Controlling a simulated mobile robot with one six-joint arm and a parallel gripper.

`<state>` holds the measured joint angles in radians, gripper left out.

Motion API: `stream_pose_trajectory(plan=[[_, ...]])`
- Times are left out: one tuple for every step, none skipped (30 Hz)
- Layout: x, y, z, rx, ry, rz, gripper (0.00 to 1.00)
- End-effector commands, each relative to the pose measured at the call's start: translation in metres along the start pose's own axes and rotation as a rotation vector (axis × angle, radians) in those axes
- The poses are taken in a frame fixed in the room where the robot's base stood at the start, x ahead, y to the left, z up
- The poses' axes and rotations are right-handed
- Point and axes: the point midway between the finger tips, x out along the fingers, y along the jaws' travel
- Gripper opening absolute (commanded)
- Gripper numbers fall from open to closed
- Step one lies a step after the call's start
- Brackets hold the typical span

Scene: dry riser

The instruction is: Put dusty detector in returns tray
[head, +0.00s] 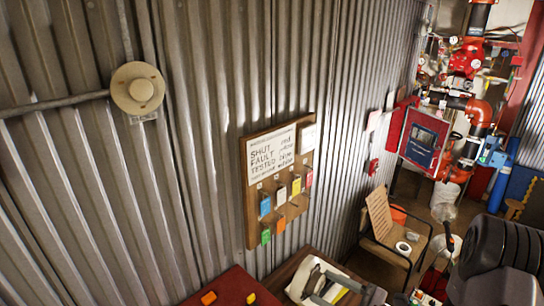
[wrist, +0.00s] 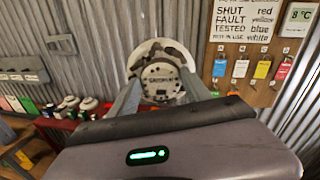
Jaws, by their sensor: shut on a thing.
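In the wrist view, my gripper (wrist: 160,92) is shut on a round, off-white detector (wrist: 160,72). Its face shows a dark-marked ring and small lettering, and the two grey fingers stand on either side of it. Its lower edge is hidden behind the gripper body. No returns tray can be told for sure in either view.
A beige disc (head: 138,88) is fixed to the corrugated wall. A tag board (head: 250,215) hangs right of it and also shows in the wrist view (wrist: 240,22). A red surface (head: 225,285) with small blocks lies below. Spray cans (wrist: 70,105) stand at left. A chair (head: 395,245) stands further back.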

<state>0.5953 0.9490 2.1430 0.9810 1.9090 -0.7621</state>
Motion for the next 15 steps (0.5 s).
stream_pose_trajectory(plan=[[0.000, 0.000, 0.000, 0.000, 0.000, 0.000, 0.11], [0.001, 0.002, -0.008, 0.000, 0.001, -0.004, 0.11], [0.001, 0.004, -0.016, 0.001, 0.002, -0.011, 0.11], [0.001, 0.005, -0.021, 0.002, 0.003, -0.015, 0.11], [0.002, 0.006, -0.026, 0.002, 0.004, -0.020, 0.11], [0.002, 0.007, -0.033, 0.002, 0.005, -0.028, 0.11], [0.003, 0.008, -0.037, 0.002, 0.006, -0.033, 0.11], [0.003, 0.009, -0.043, 0.001, 0.008, -0.039, 0.11], [0.004, 0.011, -0.051, 0.001, 0.009, -0.047, 0.11], [0.004, 0.012, -0.057, 0.001, 0.011, -0.054, 0.11], [0.005, 0.013, -0.064, 0.001, 0.012, -0.062, 0.11], [0.005, 0.015, -0.074, 0.001, 0.014, -0.072, 0.11], [0.006, 0.017, -0.081, 0.002, 0.016, -0.081, 0.11], [0.006, 0.018, -0.090, 0.002, 0.018, -0.090, 0.11], [0.007, 0.021, -0.102, 0.001, 0.020, -0.103, 0.11]])
